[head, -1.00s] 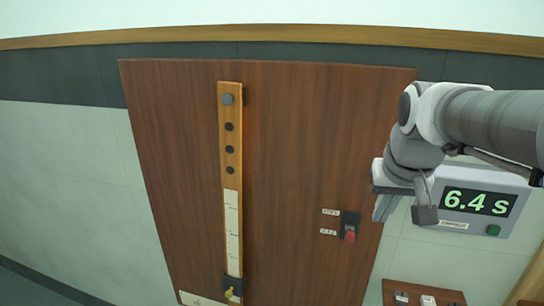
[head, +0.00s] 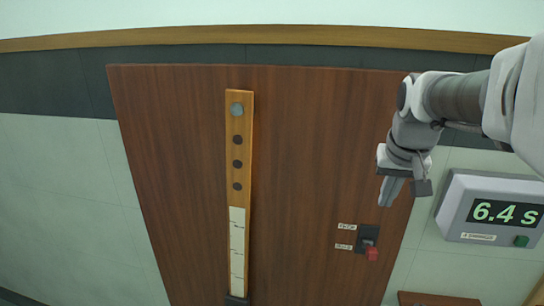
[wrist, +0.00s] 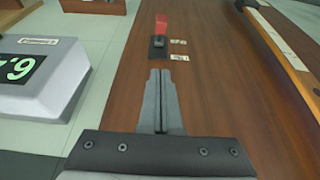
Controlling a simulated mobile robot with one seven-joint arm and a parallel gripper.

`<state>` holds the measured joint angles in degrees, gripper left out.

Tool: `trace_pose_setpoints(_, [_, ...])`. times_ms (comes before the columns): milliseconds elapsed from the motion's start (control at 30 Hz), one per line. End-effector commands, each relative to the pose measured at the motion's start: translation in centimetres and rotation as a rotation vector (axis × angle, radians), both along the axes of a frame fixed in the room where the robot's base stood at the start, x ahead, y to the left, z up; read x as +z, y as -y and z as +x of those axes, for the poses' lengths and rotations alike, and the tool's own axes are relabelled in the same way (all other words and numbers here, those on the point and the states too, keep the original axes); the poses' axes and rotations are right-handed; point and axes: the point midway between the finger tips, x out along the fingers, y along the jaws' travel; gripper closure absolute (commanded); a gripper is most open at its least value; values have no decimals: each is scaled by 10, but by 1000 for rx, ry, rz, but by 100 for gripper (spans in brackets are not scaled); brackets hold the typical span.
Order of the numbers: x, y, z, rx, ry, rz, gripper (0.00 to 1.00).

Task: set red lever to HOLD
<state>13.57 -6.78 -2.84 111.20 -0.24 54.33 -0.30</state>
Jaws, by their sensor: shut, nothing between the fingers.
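The red lever (head: 372,254) sits on a small dark plate (head: 367,236) low on the right of the wooden panel. Its red handle hangs at the lower end of the plate. Two small white labels, an upper one (head: 347,227) and a lower one (head: 344,246), are beside it; I cannot read them. My gripper (head: 389,193) is above the lever in the head view, shut and empty. In the wrist view, the closed fingers (wrist: 160,74) point toward the dark plate (wrist: 158,49) and red lever (wrist: 162,24), apart from both.
The wooden panel (head: 300,150) carries a tall light-wood strip (head: 238,190) with dark holes and a scale, left of the lever. A grey display box (head: 455,208) reading 6.4 s, with a green button (head: 521,241), is at right. A wooden ledge (head: 438,299) is below.

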Motion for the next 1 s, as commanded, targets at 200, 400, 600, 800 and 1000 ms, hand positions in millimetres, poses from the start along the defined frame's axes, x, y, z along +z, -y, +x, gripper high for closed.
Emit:
trace_pose_setpoints(200, [0,0,0,0,0,0,100])
trace_pose_setpoints(400, [-11,1,4,0,-3,1,100])
trace_pose_setpoints(600, [-47,5,16,0,-6,2,100])
trace_pose_setpoints(800, [-88,9,31,-1,-6,2,100])
trace_pose_setpoints(1000, [-115,7,25,-1,-3,1,100])
